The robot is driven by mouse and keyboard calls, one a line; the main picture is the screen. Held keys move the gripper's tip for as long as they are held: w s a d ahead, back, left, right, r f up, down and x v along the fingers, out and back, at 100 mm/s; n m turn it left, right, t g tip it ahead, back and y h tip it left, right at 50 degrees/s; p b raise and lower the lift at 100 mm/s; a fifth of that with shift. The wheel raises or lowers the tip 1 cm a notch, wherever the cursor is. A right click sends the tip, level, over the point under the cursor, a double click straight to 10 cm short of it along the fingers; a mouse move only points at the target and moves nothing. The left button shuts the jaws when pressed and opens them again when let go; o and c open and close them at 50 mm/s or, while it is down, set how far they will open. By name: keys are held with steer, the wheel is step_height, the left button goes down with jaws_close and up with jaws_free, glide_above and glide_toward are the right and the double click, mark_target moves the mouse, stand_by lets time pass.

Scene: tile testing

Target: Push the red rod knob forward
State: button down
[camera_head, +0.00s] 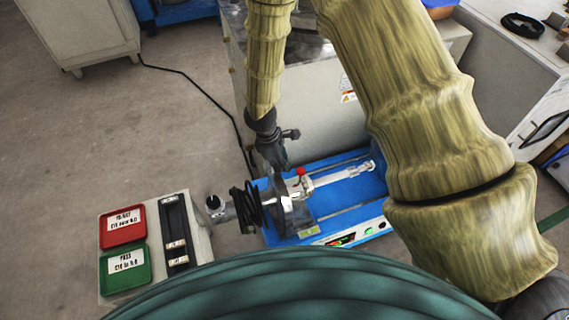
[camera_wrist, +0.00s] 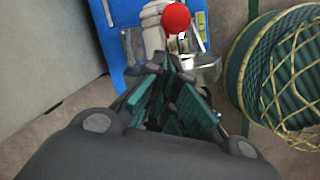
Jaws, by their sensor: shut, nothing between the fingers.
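The red rod knob (camera_head: 301,171) is a small red ball above the metal shaft of a blue test machine (camera_head: 340,186). In the wrist view the red knob (camera_wrist: 176,18) shows large near the top, just beyond the fingertips. My gripper (camera_head: 281,168) is over the machine, beside the knob on its left in the head view. In the wrist view my gripper (camera_wrist: 165,75) points toward the knob with its fingers close together and nothing between them. Whether a fingertip touches the knob I cannot tell. The rod under the knob is mostly hidden.
A stand with a red tray (camera_head: 122,216), a green tray (camera_head: 125,268) and a dark slot holder (camera_head: 174,228) is left of the machine. A grey cabinet (camera_head: 310,105) stands behind it. A black cable (camera_head: 205,85) runs along the floor.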

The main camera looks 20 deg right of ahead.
steer(key=shift+w+a+r+p, duration=0.2)
steer(key=shift+w+a+p, duration=0.1)
steer(key=shift+a, duration=0.3)
steer(key=shift+w+a+r+p, duration=0.15)
steer(key=shift+w+a+p, duration=0.1)
steer(key=shift+a, duration=0.3)
steer(key=p+v, duration=0.1)
steer(key=v, duration=0.8)
steer(key=shift+r, duration=0.3)
steer(key=shift+f, duration=0.1)
steer(key=s+d+f+m+y, duration=0.2)
steer(key=s+f+m, duration=0.3)
steer(key=s+f, duration=0.55)
steer(key=s+d+f+m+y, duration=0.2)
steer(key=s+f+m, duration=0.4)
steer(key=s, duration=0.7)
steer(key=s+d+f+m+t+h+p, duration=0.1)
steer(key=s+d+m+h, duration=0.1)
steer(key=s+d, duration=0.45)
step_height(320, 180, up, 16)
steer(key=s+a+p, duration=0.1)
steer(key=p, duration=1.5)
steer(key=shift+s+a+p, duration=0.15)
steer(key=shift+s+p, duration=0.1)
steer(key=shift+p, duration=0.05)
